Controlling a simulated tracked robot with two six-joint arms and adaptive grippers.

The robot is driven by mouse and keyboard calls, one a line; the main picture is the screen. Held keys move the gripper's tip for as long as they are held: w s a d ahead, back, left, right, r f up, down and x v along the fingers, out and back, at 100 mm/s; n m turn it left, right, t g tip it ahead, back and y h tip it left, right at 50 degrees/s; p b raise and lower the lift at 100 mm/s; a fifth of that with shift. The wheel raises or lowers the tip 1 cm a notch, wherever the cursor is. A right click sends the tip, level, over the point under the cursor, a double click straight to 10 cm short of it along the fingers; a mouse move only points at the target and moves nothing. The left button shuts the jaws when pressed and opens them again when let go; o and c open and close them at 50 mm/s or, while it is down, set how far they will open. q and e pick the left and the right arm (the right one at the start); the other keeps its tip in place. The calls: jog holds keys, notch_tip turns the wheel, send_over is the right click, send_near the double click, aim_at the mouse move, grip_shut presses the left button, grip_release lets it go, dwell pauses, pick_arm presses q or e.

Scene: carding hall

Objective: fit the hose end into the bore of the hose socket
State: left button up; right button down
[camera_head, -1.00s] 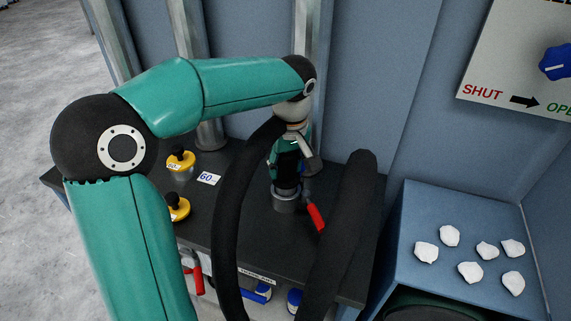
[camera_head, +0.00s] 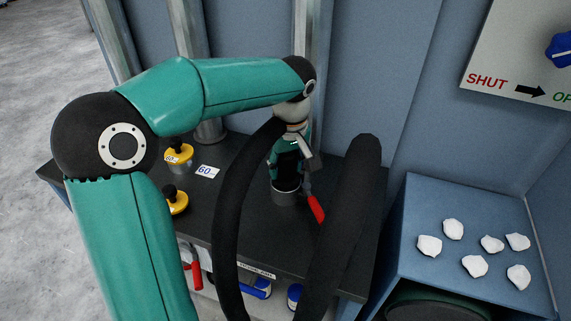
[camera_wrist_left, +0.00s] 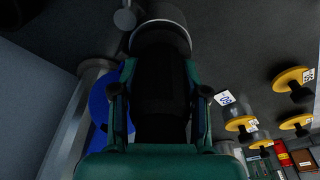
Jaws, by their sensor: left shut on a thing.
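My left gripper (camera_head: 287,172) points down over the bench and is shut on the hose end. In the left wrist view its two fingers (camera_wrist_left: 160,97) sit on either side of the dark hose end (camera_wrist_left: 160,75). The hose socket (camera_head: 285,194) is a grey metal ring on the bench, with a red-handled lever (camera_head: 316,208) at its right. The hose end stands in line over the socket ring, which also shows in the left wrist view (camera_wrist_left: 160,14). Whether its tip is inside the bore is hidden. My right gripper is not in view.
The dark bench (camera_head: 240,225) carries yellow-topped knobs (camera_head: 178,155) and a "60" label (camera_head: 207,171) at the left. A black hose loop (camera_head: 230,220) hangs before the bench; a thick black tube (camera_head: 348,220) rises to the right. White lumps lie on a blue box (camera_head: 405,270).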

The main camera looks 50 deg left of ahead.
pick_arm(q)
jog(key=shift+f, duration=0.2)
jog(key=o, duration=1.4)
jog(key=shift+r, duration=0.1)
jog(key=r, duration=0.3)
jog(key=d+r, duration=0.1)
jog(key=r, duration=0.6)
jog(key=shift+s+d+r, duration=0.1)
jog(key=shift+s+d, duration=0.05)
jog(key=shift+d, duration=0.1)
jog(key=shift+s+d+r, duration=0.1)
jog(key=shift+r, duration=0.65)
